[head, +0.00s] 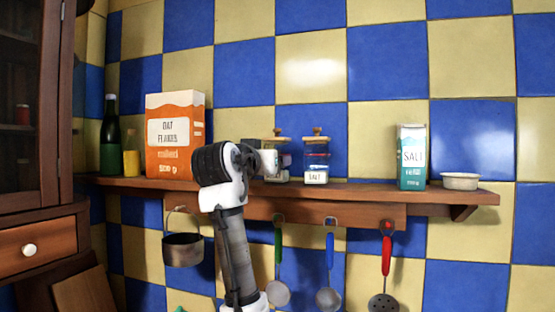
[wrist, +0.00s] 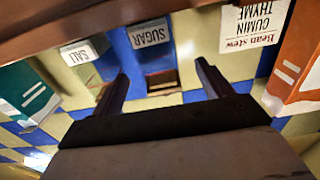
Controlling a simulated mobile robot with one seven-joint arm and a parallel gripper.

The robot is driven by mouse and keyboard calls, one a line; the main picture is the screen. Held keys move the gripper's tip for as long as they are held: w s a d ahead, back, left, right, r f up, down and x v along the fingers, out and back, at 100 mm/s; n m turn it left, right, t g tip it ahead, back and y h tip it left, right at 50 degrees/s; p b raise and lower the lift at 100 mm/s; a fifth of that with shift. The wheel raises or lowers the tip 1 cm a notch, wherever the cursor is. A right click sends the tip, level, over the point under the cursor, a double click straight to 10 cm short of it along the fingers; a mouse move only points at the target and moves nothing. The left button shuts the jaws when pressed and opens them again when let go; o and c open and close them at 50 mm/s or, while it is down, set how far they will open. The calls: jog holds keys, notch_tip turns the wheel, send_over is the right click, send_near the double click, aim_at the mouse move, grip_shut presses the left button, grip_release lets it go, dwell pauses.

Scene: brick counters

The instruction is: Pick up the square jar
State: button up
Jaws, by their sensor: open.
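Two glass jars with wooden lids stand on the shelf. The left jar (head: 283,160) is partly hidden behind my gripper in the head view; in the wrist view, which is upside down, the jar labelled SUGAR (wrist: 151,46) shows between my fingers. It looks square. The jar labelled SALT (head: 316,174) stands to its right, and shows at the left in the wrist view (wrist: 85,53). My gripper (wrist: 163,75) is open and empty, pointing at the SUGAR jar. Its fingers lie to either side of that jar in the picture; I cannot tell how far away the jar is.
An orange oat flakes box (head: 174,125), a dark bottle (head: 110,140) and a yellow bottle (head: 131,160) stand left on the shelf (head: 350,190). A teal salt carton (head: 411,158) and a small bowl (head: 460,181) stand right. A pan (head: 183,249) and utensils hang below.

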jog(key=shift+p+x, duration=0.35)
jog(key=shift+x, duration=0.85)
jog(key=w+p, duration=0.1)
jog(key=w+d+p, duration=0.1)
jog(key=w+d+r+p, duration=0.1)
jog(key=shift+w, duration=0.3)
jog(key=shift+w+f, duration=0.3)
jog(key=shift+w, duration=0.25)
jog(key=shift+r, duration=0.1)
jog(key=c, duration=1.3)
notch_tip(320, 180, up, 18)
